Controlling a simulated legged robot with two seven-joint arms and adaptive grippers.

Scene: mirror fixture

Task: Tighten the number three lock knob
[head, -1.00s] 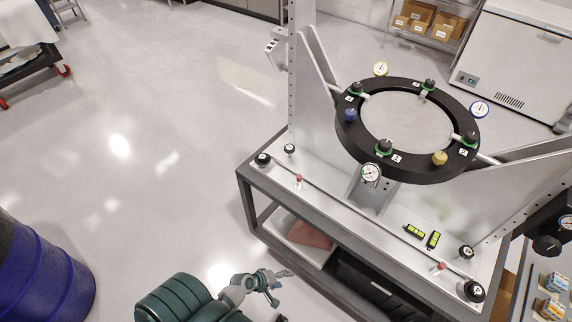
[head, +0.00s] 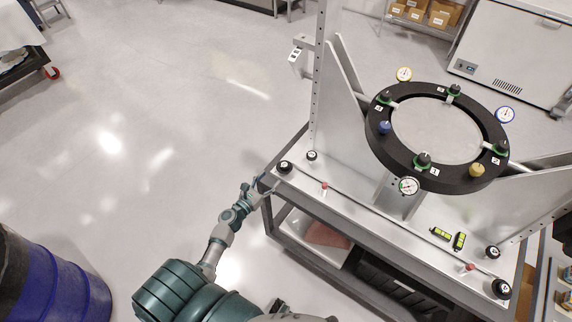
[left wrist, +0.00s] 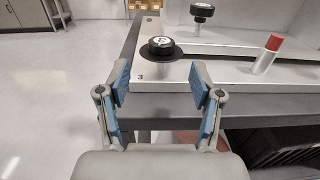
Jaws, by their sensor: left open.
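The number three lock knob (head: 284,167) is a black round knob with a white cap mark at the left front corner of the fixture's pale base plate. My left gripper (head: 266,184) is at the plate's left front corner, just short of the knob. In the left wrist view the open gripper (left wrist: 160,83) has blue-padded fingers on either side of the view, empty, with the knob beyond and between them. My right gripper is not seen.
A smaller black knob (head: 312,155) stands behind, and a red-capped post (head: 324,186) stands to the right. The black ring (head: 378,151) with gauges is above the plate. A blue drum (head: 80,285) stands at the lower left. The floor left of the fixture is clear.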

